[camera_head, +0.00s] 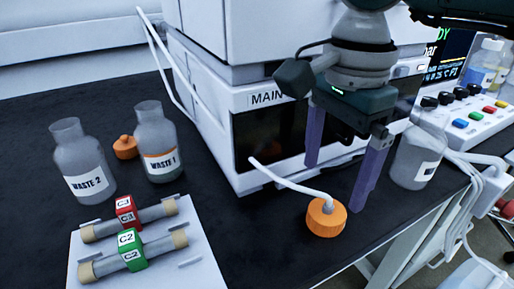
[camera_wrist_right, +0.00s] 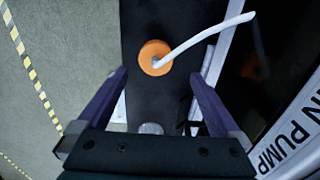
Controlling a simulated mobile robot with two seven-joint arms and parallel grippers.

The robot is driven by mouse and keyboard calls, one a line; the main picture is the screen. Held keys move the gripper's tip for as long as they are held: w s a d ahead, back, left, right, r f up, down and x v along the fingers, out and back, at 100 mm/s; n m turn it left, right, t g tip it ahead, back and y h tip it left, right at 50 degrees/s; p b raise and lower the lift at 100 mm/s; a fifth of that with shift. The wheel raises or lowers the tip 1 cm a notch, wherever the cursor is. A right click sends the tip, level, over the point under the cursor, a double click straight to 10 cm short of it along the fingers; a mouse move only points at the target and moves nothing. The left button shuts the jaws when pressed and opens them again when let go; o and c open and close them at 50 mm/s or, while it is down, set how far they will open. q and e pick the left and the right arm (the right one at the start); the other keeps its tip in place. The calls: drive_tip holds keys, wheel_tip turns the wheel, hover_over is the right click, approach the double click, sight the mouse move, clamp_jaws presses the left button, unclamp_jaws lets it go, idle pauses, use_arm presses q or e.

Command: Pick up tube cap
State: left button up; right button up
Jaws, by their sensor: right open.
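The tube cap (camera_head: 326,217) is a round orange cap with a white tube rising from its top. It sits on the black bench near the front edge, in front of the MAIN unit. It also shows in the right wrist view (camera_wrist_right: 152,65), just beyond the fingertips. My right gripper (camera_head: 336,188) has purple fingers, spread open and empty. It hangs above and behind the cap, pointing down, with no visible contact. My left gripper is not in view.
A clear bottle (camera_head: 409,160) stands right of the gripper. The white MAIN unit (camera_head: 262,98) is behind. WASTE 2 (camera_head: 84,160) and WASTE 1 (camera_head: 156,140) bottles, a loose orange cap (camera_head: 125,148) and a white tray (camera_head: 205,268) with two columns are left. The bench between is clear.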

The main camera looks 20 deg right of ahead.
sight(328, 209)
drive_tip(key=f, duration=0.6)
drive_tip(key=shift+s+f+b, duration=0.3)
drive_tip(key=shift+s+b, duration=0.05)
drive_tip(key=shift+s, duration=0.05)
drive_tip(key=c, duration=1.4)
drive_tip(key=shift+r, duration=0.15)
drive_tip(key=shift+c, duration=0.2)
